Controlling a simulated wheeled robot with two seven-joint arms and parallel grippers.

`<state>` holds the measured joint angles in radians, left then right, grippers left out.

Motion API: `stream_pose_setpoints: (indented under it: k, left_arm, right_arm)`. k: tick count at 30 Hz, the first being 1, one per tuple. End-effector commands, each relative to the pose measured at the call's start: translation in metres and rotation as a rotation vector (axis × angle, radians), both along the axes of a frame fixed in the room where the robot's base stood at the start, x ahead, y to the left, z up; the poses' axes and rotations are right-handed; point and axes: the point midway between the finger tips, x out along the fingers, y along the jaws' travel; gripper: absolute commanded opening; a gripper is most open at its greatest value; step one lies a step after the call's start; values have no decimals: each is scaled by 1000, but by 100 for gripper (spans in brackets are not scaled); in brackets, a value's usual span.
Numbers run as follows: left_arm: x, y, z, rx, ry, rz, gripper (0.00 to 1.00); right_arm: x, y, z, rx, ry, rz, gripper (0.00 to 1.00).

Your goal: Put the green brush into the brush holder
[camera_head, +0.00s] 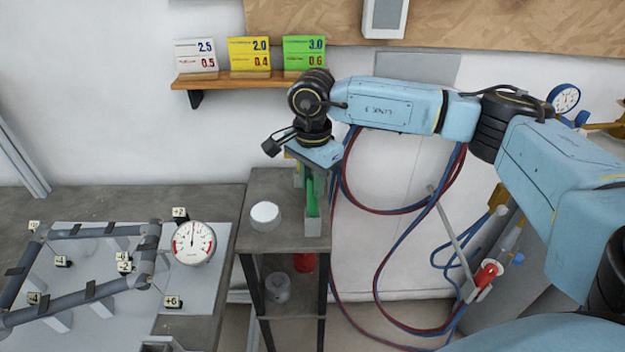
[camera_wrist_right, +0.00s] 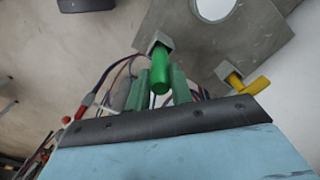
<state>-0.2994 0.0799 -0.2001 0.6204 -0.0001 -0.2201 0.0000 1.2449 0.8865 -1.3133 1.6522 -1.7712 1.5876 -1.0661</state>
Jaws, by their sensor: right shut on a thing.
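The green brush (camera_head: 312,197) stands upright over the front right corner of the small grey stand in the head view. Its round green end (camera_wrist_right: 160,82) faces the right wrist camera. A grey square block (camera_head: 312,226), seemingly the brush holder, is at its lower end and also shows in the wrist view (camera_wrist_right: 153,41). Whether the brush is seated in it cannot be told. My right gripper (camera_head: 312,178) points down from above, shut on the green brush, with its fingers (camera_wrist_right: 160,90) on either side of it. My left gripper is not in view.
A yellow-handled tool (camera_wrist_right: 250,86) sits in a similar grey block beside the green one. A white-topped round container (camera_head: 265,213) stands on the stand (camera_head: 270,183). Red and blue hoses (camera_head: 375,260) hang to the right. A pipe frame and dial gauge (camera_head: 193,243) are at left.

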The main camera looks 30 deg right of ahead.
Motion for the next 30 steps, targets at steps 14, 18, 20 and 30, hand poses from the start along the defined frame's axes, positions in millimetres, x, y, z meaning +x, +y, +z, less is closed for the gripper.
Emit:
stream_pose_setpoints:
  k: [14, 18, 20, 30]
  left_arm:
    - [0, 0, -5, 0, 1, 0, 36]
    - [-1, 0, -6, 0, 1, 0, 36]
    - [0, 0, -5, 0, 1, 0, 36]
    - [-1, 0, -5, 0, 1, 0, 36]
  right_arm:
    - [0, 0, -6, 0, 0, 0, 0]
    - [0, 0, -7, 0, -1, 0, 27]
    - [0, 0, -7, 0, 0, 0, 35]
    - [0, 0, -7, 0, 0, 0, 47]
